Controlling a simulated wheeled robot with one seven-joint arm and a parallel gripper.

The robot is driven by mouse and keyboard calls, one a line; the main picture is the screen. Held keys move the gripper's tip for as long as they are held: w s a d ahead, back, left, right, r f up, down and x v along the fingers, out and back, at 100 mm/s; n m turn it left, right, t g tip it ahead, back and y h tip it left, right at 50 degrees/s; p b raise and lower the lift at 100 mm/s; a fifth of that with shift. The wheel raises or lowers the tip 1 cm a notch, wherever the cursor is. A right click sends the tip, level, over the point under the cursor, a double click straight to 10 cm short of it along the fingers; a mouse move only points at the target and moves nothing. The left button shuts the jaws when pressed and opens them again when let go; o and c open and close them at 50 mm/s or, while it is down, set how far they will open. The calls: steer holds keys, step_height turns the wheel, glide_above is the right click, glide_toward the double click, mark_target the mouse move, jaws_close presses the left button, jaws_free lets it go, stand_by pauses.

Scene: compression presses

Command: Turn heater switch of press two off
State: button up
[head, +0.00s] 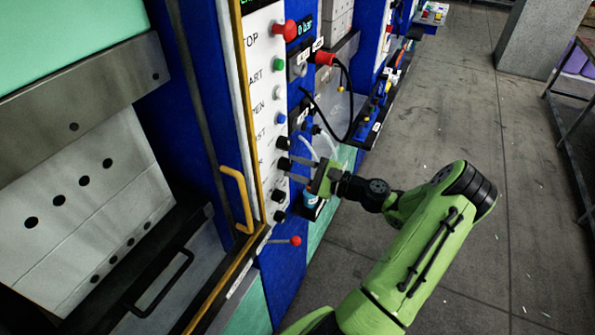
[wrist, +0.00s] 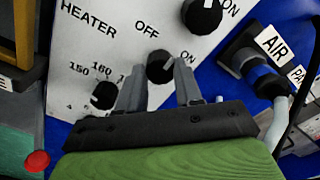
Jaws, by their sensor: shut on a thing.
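The heater switch is a black knob (wrist: 160,67) on a white panel (wrist: 120,45), between the printed words HEATER OFF and ON in the wrist view. Its white mark appears to lie on the side toward ON. My gripper (wrist: 160,82) has one finger on each side of this knob and is shut on it. In the head view my gripper (head: 300,170) reaches the panel from the right, at a black knob (head: 284,163) in the column of controls. The fingers partly hide the knob's sides.
A temperature dial (wrist: 104,95) sits lower left of the switch, and another knob (wrist: 203,15) above it. A yellow handle (head: 238,198) and a red-balled lever (head: 296,240) stick out nearby. An AIR connector (wrist: 262,78) with hoses is at right. The floor (head: 480,110) at right is open.

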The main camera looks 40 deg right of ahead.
steer(key=n+b, duration=0.3)
steer(key=n, duration=0.3)
steer(key=shift+f+b, duration=0.15)
steer(key=shift+b, duration=0.15)
steer(key=shift+n, duration=0.3)
steer(key=o, duration=1)
steer(key=shift+o, duration=0.2)
steer(key=v, duration=1.5)
steer(key=shift+s+b, duration=0.35)
steer(key=shift+s, duration=0.05)
